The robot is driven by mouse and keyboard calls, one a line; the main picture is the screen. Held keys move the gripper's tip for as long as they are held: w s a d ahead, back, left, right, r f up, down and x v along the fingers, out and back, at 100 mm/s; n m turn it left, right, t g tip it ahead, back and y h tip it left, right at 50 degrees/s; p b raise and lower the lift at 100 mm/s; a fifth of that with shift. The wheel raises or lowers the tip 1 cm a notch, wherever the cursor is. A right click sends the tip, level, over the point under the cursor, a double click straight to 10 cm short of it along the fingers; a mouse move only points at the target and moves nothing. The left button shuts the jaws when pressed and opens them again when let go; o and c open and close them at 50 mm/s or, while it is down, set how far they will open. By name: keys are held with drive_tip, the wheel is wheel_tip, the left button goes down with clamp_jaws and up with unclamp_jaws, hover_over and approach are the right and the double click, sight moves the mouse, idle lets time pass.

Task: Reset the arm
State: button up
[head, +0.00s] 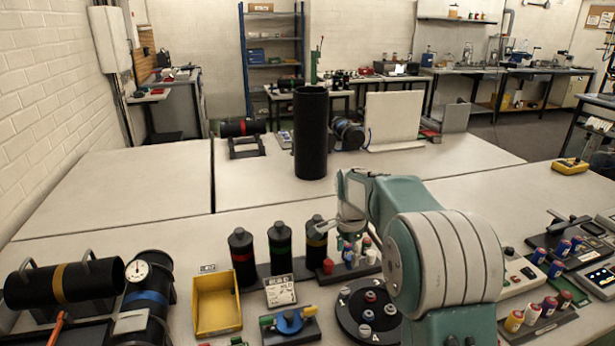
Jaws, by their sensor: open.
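My teal and grey arm comes up from the bottom right of the head view and bends left over the front table. My gripper (328,228) is at its left end, small in the view and partly hidden by the arm. It is open, and I see nothing held in it. It is beside the top of the yellow-banded black bottle (316,240); I cannot tell whether they touch. A tall black cylinder (310,150) stands upright on the table behind, apart from my gripper.
Red-banded (242,262) and green-banded (280,252) bottles stand left of the yellow-banded one. A yellow bin (216,305), a dark round turntable (350,318) and a blue-banded cylinder with a gauge (148,300) crowd the front. The left rear tabletop (130,185) is clear.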

drive_tip(key=s+r+n+t, duration=0.2)
drive_tip(key=s+r+n, duration=0.4)
drive_tip(key=s+r, duration=0.75)
drive_tip(key=s+f+n+t, duration=0.3)
drive_tip(key=s+n, duration=0.4)
drive_tip(key=s, duration=1.2)
drive_tip(key=shift+s+f, duration=0.15)
drive_tip(key=shift+s, duration=0.25)
drive_tip(key=shift+d, duration=0.15)
